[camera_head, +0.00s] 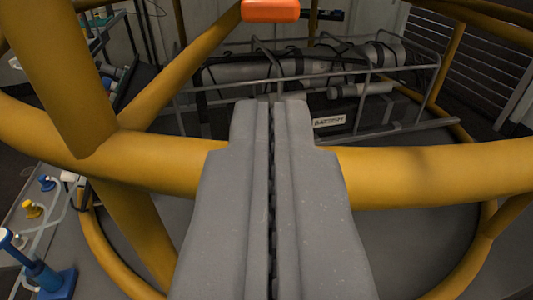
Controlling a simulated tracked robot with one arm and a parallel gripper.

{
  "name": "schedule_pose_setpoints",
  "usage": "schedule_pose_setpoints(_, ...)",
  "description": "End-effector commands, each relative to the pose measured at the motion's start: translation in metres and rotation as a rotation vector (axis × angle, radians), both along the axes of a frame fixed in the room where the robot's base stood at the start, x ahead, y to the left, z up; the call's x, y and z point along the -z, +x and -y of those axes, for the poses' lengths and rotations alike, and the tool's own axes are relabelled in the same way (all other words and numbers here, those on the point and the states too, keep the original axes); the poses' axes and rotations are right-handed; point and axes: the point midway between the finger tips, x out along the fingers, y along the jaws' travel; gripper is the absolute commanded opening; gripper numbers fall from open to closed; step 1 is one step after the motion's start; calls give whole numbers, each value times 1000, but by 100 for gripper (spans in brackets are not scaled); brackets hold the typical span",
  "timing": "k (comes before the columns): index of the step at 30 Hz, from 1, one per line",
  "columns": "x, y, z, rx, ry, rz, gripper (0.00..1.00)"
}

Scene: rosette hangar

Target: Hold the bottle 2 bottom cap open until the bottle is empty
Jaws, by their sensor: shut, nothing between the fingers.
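My gripper (271,104) fills the middle of the view, its two grey fingers shut against each other with nothing between them. The fingertips stand in front of a yellow tube frame and point toward the rack behind it. I cannot make out bottle 2 or its bottom cap for sure in this view.
Thick yellow tubes (430,176) cross left and right of my gripper. A metal rack (350,125) with grey cylinders (375,55) stands behind. An orange block (270,10) is above. Blue and yellow fittings with hoses (45,280) stand at lower left.

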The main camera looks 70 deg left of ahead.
Motion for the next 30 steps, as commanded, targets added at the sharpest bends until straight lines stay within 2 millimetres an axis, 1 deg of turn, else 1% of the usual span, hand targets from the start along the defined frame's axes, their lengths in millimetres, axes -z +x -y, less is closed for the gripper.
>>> schedule_pose_setpoints(30, -1, 23, -66, 0, 0, 1, 0)
